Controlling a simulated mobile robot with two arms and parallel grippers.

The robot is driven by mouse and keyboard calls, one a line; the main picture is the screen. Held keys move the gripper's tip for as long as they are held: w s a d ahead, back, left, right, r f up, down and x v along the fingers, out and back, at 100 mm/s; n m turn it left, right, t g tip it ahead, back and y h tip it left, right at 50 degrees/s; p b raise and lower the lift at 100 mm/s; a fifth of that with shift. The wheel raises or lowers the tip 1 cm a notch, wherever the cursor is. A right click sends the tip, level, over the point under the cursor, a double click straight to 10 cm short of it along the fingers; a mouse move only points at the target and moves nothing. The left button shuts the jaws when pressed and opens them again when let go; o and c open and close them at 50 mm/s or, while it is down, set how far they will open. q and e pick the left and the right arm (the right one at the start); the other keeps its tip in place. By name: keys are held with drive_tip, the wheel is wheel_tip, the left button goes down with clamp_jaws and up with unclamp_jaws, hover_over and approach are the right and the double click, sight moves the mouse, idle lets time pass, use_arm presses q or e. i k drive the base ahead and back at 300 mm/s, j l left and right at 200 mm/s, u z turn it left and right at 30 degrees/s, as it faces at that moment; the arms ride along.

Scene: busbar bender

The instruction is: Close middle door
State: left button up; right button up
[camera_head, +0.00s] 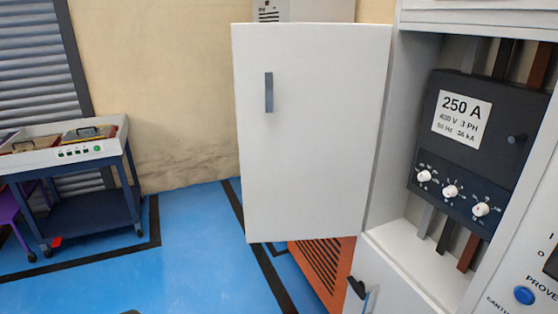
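The middle door (310,130) is a white panel standing wide open, swung out to the left of the cabinet (405,130). Its dark grey bar handle (269,92) is near its upper left edge. The open compartment shows a black breaker unit (475,140) labelled 250 A, with several white knobs and bars above and below. Neither of my grippers can be made out. A small dark shape (130,312) at the bottom edge is too cut off to identify. Nothing visible touches the middle door.
A lower white door (378,280) with a dark handle (357,288) is below. An orange vented box (325,268) stands behind the open door. A blue cart (80,200) with a white top is at the left. The blue floor (195,255) between is clear.

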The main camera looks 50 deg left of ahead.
sight(306, 164)
drive_tip(key=k+z, duration=0.2)
drive_tip(key=z, duration=0.25)
drive_tip(key=k+l+z, duration=0.1)
drive_tip(key=z, duration=0.3)
drive_tip(key=k+l+z, duration=0.2)
drive_tip(key=z, duration=0.25)
drive_tip(key=j, duration=0.55)
drive_tip(key=k+j+z, duration=0.15)
drive_tip(key=j, duration=0.9)
drive_tip(key=k+j+z, duration=0.15)
drive_tip(key=j, duration=0.85)
drive_tip(key=k+j, duration=0.1)
drive_tip(key=j, duration=0.95)
drive_tip(key=k+j, duration=0.15)
drive_tip(key=j, duration=0.4)
drive_tip(key=k+j, duration=0.1)
drive_tip(key=j, duration=0.4)
drive_tip(key=k+j, duration=0.1)
drive_tip(key=j, duration=0.45)
drive_tip(key=z, duration=0.05)
